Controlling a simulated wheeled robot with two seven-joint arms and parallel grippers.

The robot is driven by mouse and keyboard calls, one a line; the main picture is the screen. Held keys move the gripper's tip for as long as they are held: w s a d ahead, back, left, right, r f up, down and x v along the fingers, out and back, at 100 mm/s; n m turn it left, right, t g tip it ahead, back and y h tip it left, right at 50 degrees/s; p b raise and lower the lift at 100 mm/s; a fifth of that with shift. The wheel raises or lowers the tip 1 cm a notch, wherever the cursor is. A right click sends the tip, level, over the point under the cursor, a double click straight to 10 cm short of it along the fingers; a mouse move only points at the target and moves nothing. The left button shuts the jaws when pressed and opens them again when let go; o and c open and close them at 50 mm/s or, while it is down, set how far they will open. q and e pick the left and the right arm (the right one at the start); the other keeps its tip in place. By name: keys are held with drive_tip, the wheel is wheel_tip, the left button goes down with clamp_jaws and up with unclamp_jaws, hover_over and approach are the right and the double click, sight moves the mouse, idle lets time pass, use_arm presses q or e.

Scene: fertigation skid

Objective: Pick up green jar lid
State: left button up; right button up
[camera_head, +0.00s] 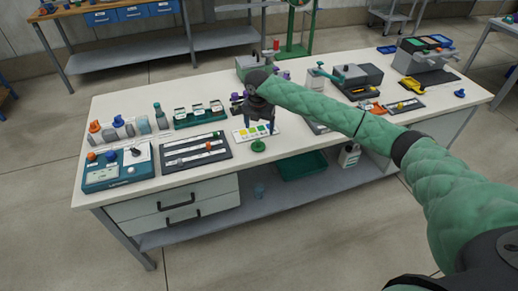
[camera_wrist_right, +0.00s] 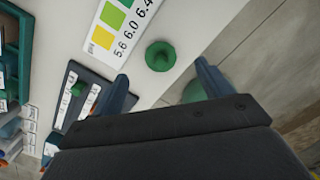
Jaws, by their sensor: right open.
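The green jar lid (camera_head: 258,146) lies on the white bench top close to its front edge, just in front of the pH colour chart (camera_head: 256,131). In the right wrist view the round green lid (camera_wrist_right: 160,56) with a raised middle sits beyond and between the fingertips, apart from them. My right gripper (camera_head: 260,129) is open and empty, pointing down above the chart, slightly behind the lid in the head view. Its two fingers also show in the wrist view (camera_wrist_right: 162,72). My left gripper is not in view.
A dark tray with strips (camera_head: 195,152) lies left of the lid, beside a blue meter box (camera_head: 102,178). A teal rack (camera_head: 199,115) stands behind. My right arm crosses over the bench's right part. A green bin (camera_head: 303,166) sits below the bench top.

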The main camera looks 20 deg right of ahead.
sight(258, 141)
drive_tip(key=shift+s+a+f+n, duration=0.15)
drive_tip(key=shift+s+n, duration=0.1)
drive_tip(key=shift+n, duration=0.75)
drive_tip(key=shift+s+a+n+g+y, duration=0.15)
drive_tip(key=shift+n+g+y, duration=0.15)
drive_tip(key=shift+n, duration=0.6)
drive_tip(key=n, duration=0.2)
drive_tip(key=shift+n, duration=1.1)
drive_tip(key=shift+a+f+p, duration=0.1)
drive_tip(key=shift+f+p, duration=0.45)
drive_tip(key=shift+f, duration=0.8)
wheel_tip(258, 141, down, 4)
drive_tip(key=shift+r+p, duration=0.2)
drive_tip(key=shift+p, duration=0.9)
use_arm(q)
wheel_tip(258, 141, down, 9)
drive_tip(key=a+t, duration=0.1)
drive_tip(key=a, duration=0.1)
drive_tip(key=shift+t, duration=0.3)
use_arm(e)
drive_tip(key=shift+f, duration=0.75)
